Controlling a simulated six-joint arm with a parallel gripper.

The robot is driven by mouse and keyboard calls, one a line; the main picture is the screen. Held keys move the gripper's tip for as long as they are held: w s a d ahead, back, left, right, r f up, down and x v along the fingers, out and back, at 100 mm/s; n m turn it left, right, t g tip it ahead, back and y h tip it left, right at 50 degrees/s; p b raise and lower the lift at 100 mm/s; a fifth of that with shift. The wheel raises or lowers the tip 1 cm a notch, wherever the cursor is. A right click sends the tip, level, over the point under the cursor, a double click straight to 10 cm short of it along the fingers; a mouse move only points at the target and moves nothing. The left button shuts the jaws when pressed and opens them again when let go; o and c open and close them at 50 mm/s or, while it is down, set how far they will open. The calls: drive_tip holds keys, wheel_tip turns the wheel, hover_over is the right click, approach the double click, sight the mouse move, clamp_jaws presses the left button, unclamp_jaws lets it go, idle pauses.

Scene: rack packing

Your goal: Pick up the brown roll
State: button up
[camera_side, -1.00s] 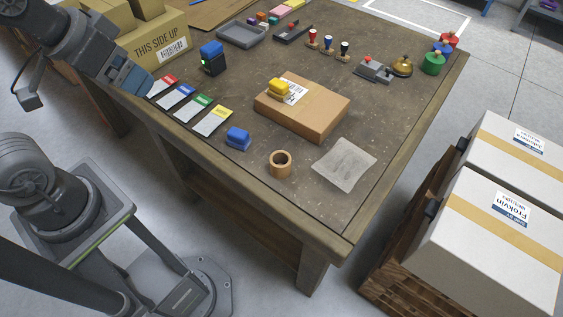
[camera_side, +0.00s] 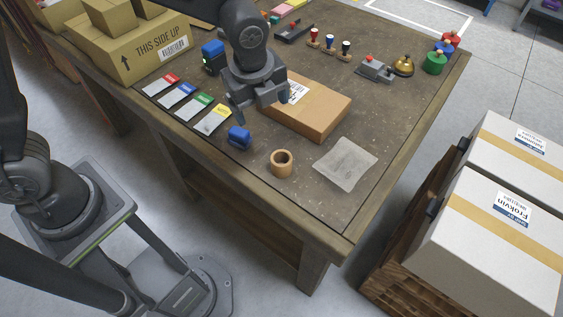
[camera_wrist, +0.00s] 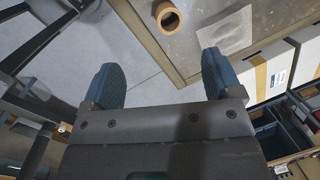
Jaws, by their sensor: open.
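The brown roll (camera_side: 281,163) stands upright near the front edge of the table, its round opening facing up. It also shows at the top of the wrist view (camera_wrist: 167,16), beyond the fingertips. My gripper (camera_side: 262,112) is over the table, up and to the left of the roll in the side view. Its two fingers are spread apart in the wrist view (camera_wrist: 160,72), with nothing between them. The gripper is apart from the roll. In the side view the arm hides the yellow block area and part of the cardboard box.
A blue block (camera_side: 239,138) sits left of the roll, and a clear bag (camera_side: 345,163) lies to its right. A flat cardboard box (camera_side: 318,112) lies behind it. Colored cards (camera_side: 187,103) lie at the left. White boxes (camera_side: 490,230) stand beside the table.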

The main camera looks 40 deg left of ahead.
sight(281, 158)
drive_tip(key=d+f+m, duration=0.1)
drive_tip(key=f, duration=0.3)
drive_tip(key=w+d+f+m, duration=0.1)
drive_tip(key=f+m, duration=0.1)
drive_tip(key=f, duration=0.3)
drive_tip(key=w+d+f+m, duration=0.1)
drive_tip(key=f+m, duration=0.1)
drive_tip(key=f, duration=0.3)
drive_tip(key=shift+w+d+f+g+y, duration=0.1)
drive_tip(key=shift+g+y, duration=0.2)
drive_tip(key=shift+w+a+f, duration=0.1)
drive_tip(key=shift+w+f, duration=0.05)
drive_tip(key=shift+f, duration=0.8)
drive_tip(key=shift+w+a+f, duration=0.15)
drive_tip(key=shift+w+f, duration=0.05)
drive_tip(key=shift+f, duration=0.7)
drive_tip(key=shift+w+a+f, duration=0.1)
drive_tip(key=shift+w+f, duration=0.05)
drive_tip(key=shift+f, duration=0.8)
drive_tip(key=shift+c, duration=0.2)
drive_tip(key=c, duration=1)
drive_tip(key=shift+o, duration=0.2)
drive_tip(key=shift+r, duration=0.15)
